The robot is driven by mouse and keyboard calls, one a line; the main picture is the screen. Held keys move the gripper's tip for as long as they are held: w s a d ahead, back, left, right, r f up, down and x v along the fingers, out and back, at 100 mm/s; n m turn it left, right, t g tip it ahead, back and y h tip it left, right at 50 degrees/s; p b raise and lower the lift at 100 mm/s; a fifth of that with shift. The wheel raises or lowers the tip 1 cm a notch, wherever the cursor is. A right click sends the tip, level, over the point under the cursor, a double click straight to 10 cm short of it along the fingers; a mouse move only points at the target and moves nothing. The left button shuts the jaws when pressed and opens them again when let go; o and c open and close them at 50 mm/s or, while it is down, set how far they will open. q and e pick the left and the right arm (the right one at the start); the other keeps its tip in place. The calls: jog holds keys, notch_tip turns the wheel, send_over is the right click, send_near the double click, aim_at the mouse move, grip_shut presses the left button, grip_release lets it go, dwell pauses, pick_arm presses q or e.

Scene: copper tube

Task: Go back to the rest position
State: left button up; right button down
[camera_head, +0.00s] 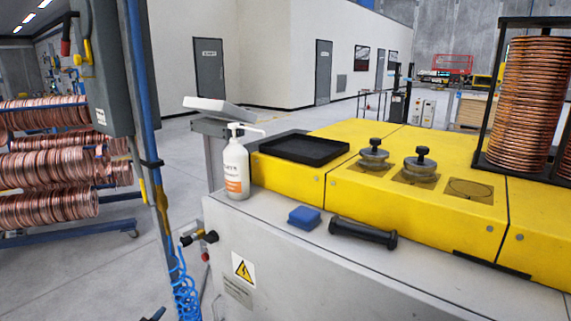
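Neither of my grippers shows clearly in the head view. On the grey-white ledge (330,262) of the yellow machine (330,195) stand a white pump bottle (236,170) with an orange label, a small blue block (304,217) and a black cylindrical handle (362,233) lying on its side. A black shallow tray (304,149) lies on the yellow top. Two round metal pieces with black knobs, one at the left (373,155) and one at the right (420,165), sit on the yellow top beside an empty-looking round plate (470,189).
A tall stack of copper coils (528,105) stands in a black frame at the right. More copper coils (50,165) hang on a rack at the left. A blue post (143,100) and a coiled blue hose (184,290) stand near the machine's left end. Grey floor (75,270) is open at lower left.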

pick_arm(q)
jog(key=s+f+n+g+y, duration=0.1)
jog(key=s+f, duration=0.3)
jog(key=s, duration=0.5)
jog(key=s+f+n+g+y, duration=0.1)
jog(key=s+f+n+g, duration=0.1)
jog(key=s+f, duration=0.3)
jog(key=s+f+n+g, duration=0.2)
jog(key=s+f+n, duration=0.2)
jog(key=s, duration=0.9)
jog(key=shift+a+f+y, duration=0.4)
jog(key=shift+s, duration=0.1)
